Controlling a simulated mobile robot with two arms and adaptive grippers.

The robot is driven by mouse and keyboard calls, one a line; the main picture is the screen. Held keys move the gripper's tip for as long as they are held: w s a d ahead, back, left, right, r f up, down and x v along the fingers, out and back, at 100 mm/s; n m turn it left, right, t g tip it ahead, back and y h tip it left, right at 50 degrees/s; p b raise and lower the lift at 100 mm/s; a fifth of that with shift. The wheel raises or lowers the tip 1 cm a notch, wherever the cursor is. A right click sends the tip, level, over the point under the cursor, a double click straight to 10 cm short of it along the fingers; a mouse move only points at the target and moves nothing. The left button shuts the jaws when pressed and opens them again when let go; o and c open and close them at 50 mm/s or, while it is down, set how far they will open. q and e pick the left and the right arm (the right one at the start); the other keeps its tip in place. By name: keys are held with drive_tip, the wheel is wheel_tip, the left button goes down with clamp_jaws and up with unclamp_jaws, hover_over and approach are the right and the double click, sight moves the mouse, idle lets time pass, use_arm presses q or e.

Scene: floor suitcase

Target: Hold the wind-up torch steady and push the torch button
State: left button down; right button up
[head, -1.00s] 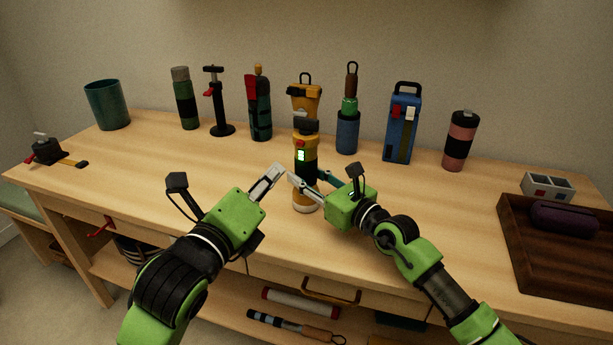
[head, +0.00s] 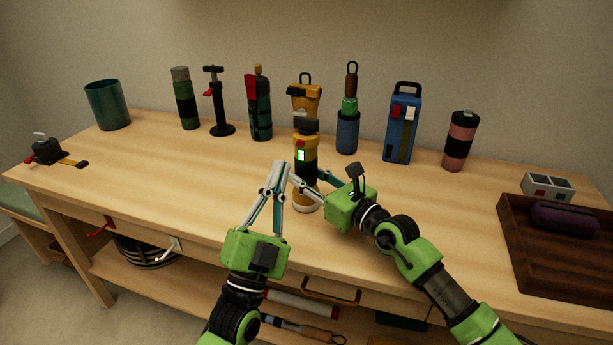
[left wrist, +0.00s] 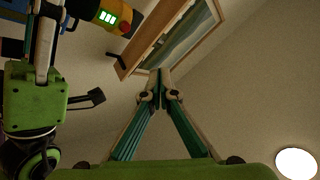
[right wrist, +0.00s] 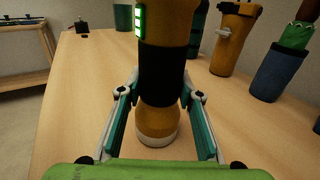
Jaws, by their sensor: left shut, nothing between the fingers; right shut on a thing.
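The wind-up torch (head: 303,143) stands upright on the bench, yellow-orange with a black band, white foot and lit green display. My right gripper (head: 308,182) is shut around its black band, one finger on each side; the right wrist view shows this torch (right wrist: 163,120) between the fingers. My left gripper (head: 281,166) is shut and empty, just left of the torch, its tips pointing up, apart from it. In the left wrist view the torch (left wrist: 108,14) is at the upper left with a red button (left wrist: 125,27), away from the left fingertips (left wrist: 160,72).
Behind the torch stand another yellow torch (head: 304,92), a blue lantern (head: 402,125), a pink flask (head: 459,140) and several upright items. A dark wooden tray (head: 530,265) is at the right. The bench (head: 170,180) left of my left gripper is clear.

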use_arm(q)
drive_tip(key=w+d+n+t+y, duration=0.1)
drive_tip(key=w+d+n, duration=0.1)
drive_tip(key=w, duration=0.5)
drive_tip(key=shift+w+f+n+t, duration=0.15)
drive_tip(key=shift+f+n+t, duration=0.15)
drive_tip(key=shift+f+n, duration=0.1)
drive_tip(key=shift+w+d, duration=0.1)
drive_tip(key=shift+w, duration=0.05)
idle(1.3)
drive_tip(key=shift+w+d+r, duration=0.1)
drive_tip(key=shift+w, duration=0.15)
drive_tip(key=shift+w+d, duration=0.1)
drive_tip(key=shift+w, duration=0.15)
idle(0.5)
drive_tip(key=shift+s+a+y, duration=0.3)
drive_tip(key=shift+s+y, duration=0.2)
drive_tip(key=shift+s, duration=0.15)
drive_tip(key=shift+h, duration=0.3)
drive_tip(key=s+a, duration=0.2)
drive_tip(key=s, duration=0.3)
drive_tip(key=shift+s+a, duration=0.15)
drive_tip(key=shift+s, duration=0.15)
